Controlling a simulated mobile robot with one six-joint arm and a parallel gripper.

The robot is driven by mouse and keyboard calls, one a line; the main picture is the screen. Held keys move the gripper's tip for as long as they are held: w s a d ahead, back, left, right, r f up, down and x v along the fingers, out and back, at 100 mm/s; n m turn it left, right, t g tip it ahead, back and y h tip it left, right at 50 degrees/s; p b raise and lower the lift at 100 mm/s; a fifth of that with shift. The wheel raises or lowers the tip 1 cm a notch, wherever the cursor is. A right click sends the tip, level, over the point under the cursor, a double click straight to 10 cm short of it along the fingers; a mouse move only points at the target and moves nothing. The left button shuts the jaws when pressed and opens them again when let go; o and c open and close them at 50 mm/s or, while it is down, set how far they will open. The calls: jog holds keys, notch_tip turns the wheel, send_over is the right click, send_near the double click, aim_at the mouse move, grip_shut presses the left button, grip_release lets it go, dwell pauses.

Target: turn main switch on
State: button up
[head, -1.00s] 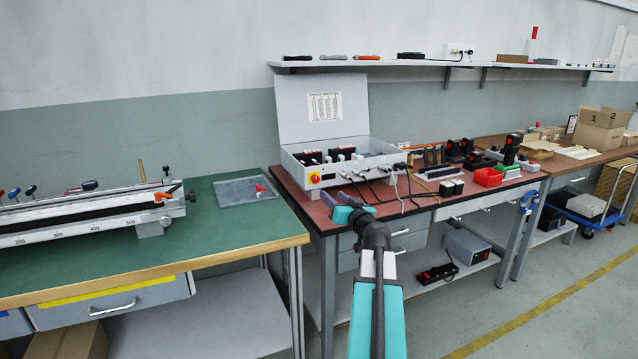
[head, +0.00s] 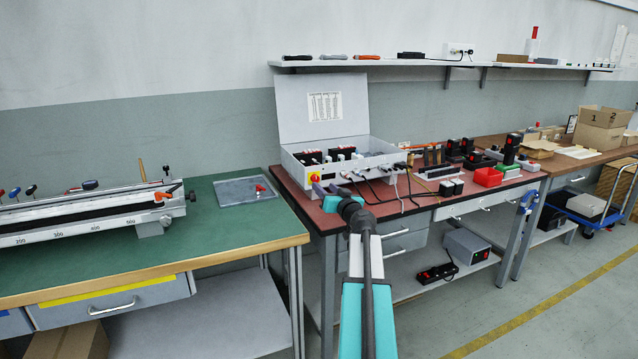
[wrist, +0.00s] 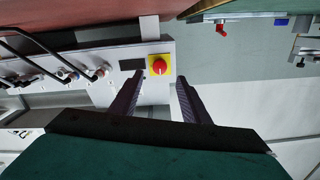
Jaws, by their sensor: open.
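The main switch (head: 314,177) is a red rotary knob on a yellow square plate, on the left end of the front panel of the grey control box (head: 356,160). In the wrist view the main switch (wrist: 159,66) lies ahead between the fingertips, a little beyond them. My gripper (head: 325,189) is close in front of the box, just right of and below the switch in the head view. In the wrist view my gripper (wrist: 159,84) is open and empty, with one dark finger on each side of the switch. No contact with the knob is visible.
Black cables (head: 385,185) run from the box front onto the red bench, right of the switch. A green bench (head: 150,250) with a measuring rail stands at left. A grey tray (head: 235,198) lies on it near the gap between benches.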

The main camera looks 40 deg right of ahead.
aim_at(316, 180)
jog(key=shift+x, duration=3.35)
jog(key=c, duration=1.1)
